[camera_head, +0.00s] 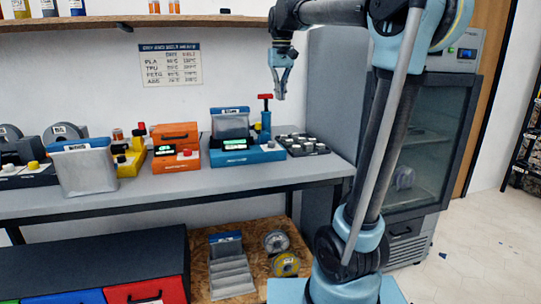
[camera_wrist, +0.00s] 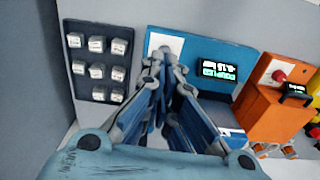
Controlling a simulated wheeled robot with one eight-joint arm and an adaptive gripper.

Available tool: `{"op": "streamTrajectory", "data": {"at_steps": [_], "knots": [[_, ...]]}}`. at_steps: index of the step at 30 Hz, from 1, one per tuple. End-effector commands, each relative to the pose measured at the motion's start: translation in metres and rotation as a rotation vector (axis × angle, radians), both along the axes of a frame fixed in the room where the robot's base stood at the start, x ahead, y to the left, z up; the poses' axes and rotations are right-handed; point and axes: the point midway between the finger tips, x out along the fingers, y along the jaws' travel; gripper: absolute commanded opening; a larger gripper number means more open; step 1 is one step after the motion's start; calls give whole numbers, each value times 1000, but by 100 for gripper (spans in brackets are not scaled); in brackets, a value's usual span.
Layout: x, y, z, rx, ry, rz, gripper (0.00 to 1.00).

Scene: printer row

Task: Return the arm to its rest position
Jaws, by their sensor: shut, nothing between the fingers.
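My gripper (camera_head: 281,92) hangs from my raised arm in the head view, pointing down above the right part of the grey bench. It is apart from everything on the bench. In the wrist view my gripper (camera_wrist: 162,62) has its fingertips together with nothing between them. Below it in that view lie the blue device (camera_wrist: 215,52) with a lit display and a dark tray (camera_wrist: 75,60) of small white-topped pieces. My arm rises on the right of the head view and bends left at the top.
The grey bench (camera_head: 190,198) carries an orange device (camera_head: 176,140), a blue device (camera_head: 247,156) with a bin, and a bin (camera_head: 85,170) at the left. A shelf (camera_head: 130,22) runs above. A glass-door cabinet (camera_head: 420,140) stands behind my arm. Floor is open at right.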

Motion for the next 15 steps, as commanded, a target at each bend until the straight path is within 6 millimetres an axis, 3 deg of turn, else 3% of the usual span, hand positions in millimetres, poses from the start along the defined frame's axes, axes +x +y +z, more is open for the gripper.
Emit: {"op": "streamTrajectory", "data": {"at_steps": [8, 15], "knots": [[-58, -51, -59, 8, -34, -46, 0], [-115, -89, -124, 13, -66, -87, 0]]}}
